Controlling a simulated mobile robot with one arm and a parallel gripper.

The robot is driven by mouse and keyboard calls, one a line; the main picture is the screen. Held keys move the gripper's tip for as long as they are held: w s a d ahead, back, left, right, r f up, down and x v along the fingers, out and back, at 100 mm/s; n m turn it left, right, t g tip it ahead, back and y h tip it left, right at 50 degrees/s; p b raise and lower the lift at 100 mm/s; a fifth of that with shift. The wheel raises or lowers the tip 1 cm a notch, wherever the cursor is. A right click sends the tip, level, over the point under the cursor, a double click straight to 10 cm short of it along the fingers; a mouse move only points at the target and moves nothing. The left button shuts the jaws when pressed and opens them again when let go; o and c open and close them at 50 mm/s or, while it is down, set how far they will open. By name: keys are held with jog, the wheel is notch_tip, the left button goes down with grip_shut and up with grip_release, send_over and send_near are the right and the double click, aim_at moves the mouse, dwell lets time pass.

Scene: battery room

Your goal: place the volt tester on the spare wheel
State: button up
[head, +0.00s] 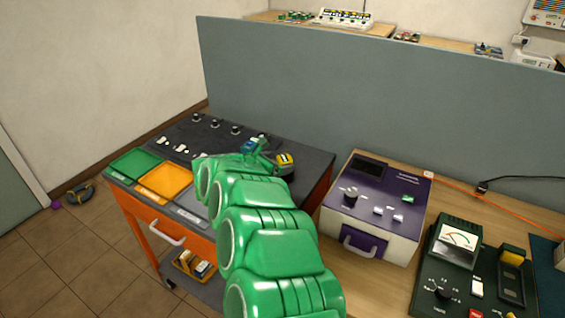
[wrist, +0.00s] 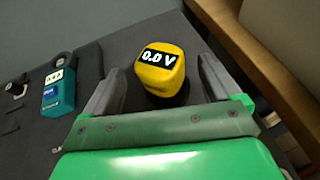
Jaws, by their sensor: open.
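The volt tester (wrist: 160,68) is a yellow block with a black display reading "0.0 V". It stands on the dark top of the orange cart, with a black round part under it. It also shows in the head view (head: 285,159). My gripper (wrist: 162,60) is open, with one finger on each side of the tester. I cannot tell whether either finger touches it. I cannot clearly make out the spare wheel. A dark, ring-like object (head: 82,196) lies on the floor at the left, but I cannot tell what it is.
A teal meter (wrist: 58,93) lies on the cart top (head: 312,162), left of my gripper. Green (head: 134,165) and orange trays (head: 165,182) line the cart's left side. A purple-topped device (head: 385,190) stands on the wooden bench to the right. A grey partition (head: 380,105) stands behind.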

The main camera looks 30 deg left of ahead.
jog(key=v, duration=0.8)
jog(key=shift+s, duration=0.25)
jog(key=shift+w+r, duration=0.1)
jog(key=shift+r, duration=0.05)
